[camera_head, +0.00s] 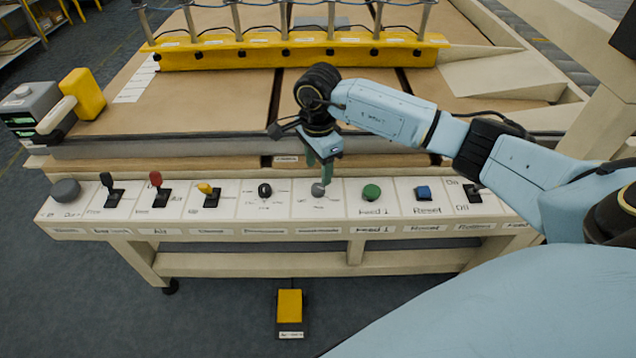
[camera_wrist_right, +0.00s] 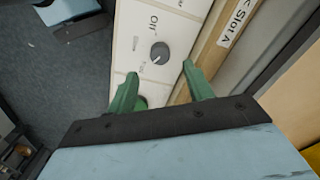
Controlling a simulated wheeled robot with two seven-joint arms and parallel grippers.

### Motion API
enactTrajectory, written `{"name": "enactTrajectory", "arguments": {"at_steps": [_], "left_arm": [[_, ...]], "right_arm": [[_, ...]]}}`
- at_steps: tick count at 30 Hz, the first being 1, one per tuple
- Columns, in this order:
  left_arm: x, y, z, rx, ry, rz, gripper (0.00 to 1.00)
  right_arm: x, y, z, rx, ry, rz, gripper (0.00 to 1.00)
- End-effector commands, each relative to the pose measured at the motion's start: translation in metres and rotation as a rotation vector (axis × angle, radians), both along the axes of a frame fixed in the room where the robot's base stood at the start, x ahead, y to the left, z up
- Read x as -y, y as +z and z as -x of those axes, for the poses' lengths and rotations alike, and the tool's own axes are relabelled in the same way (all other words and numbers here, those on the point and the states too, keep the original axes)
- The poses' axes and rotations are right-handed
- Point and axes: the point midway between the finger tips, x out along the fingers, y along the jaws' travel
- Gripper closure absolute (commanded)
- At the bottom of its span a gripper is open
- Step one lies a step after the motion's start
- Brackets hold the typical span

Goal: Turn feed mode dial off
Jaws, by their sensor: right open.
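The feed mode dial (camera_head: 318,189) is a round grey knob on the white control panel, left of the green button. In the right wrist view the dial (camera_wrist_right: 160,52) has "Off" printed beside it and smaller labels nearby. Its pale mark seems to point to the lower left, away from "Off", but is small. My right gripper (camera_head: 320,172) hangs over the panel at the dial, green fingers down. In the wrist view its open fingers (camera_wrist_right: 160,70) are apart and empty, the dial just beyond their tips. Contact is not visible. My left gripper is out of view.
A black selector (camera_head: 265,190) stands left of the dial; a green button (camera_head: 371,193) and blue button (camera_head: 423,192) stand right. Several levers line the panel's left. A yellow rail (camera_head: 300,54) crosses the table behind. A yellow pedal (camera_head: 290,307) is on the floor.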

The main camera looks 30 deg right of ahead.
Motion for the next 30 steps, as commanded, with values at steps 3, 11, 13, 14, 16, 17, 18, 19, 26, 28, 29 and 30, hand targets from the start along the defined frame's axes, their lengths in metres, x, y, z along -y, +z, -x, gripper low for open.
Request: {"name": "enactTrajectory", "arguments": {"at_steps": [3, 11, 13, 14, 16, 17, 18, 19, 26, 28, 29, 30], "left_arm": [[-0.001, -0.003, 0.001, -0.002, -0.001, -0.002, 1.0], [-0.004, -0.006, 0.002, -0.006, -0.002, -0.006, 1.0], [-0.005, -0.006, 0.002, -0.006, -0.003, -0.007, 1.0], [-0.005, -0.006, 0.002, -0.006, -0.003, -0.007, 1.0], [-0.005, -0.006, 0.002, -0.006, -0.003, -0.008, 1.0], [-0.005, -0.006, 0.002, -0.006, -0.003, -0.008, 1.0], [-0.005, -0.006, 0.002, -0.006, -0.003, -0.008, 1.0], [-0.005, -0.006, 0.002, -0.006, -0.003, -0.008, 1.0], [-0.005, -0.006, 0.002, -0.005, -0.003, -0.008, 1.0], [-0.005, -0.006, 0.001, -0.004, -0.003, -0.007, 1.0], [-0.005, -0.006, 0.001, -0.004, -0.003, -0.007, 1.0], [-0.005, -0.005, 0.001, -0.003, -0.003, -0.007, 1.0]], "right_arm": [[-0.001, -0.026, 0.001, -0.003, 0.0, -0.002, 0.48], [-0.001, -0.055, 0.0, 0.0, 0.0, -0.002, 0.48], [-0.001, -0.058, 0.0, 0.001, 0.0, -0.002, 0.48], [0.0, -0.058, 0.0, 0.001, 0.0, -0.002, 0.48], [0.0, -0.059, 0.0, 0.001, 0.0, -0.002, 0.48], [0.0, -0.059, 0.0, 0.001, 0.0, -0.002, 0.48], [0.0, -0.059, 0.0, 0.001, 0.0, -0.002, 0.48], [0.0, -0.059, 0.0, 0.001, 0.0, -0.002, 0.48], [0.0, -0.059, 0.0, 0.001, 0.0, -0.002, 0.67], [0.0, -0.059, 0.0, 0.001, 0.0, -0.002, 0.76], [0.0, -0.058, 0.0, 0.001, 0.0, -0.002, 0.8], [0.0, -0.058, 0.0, 0.001, 0.0, -0.002, 0.85]]}}
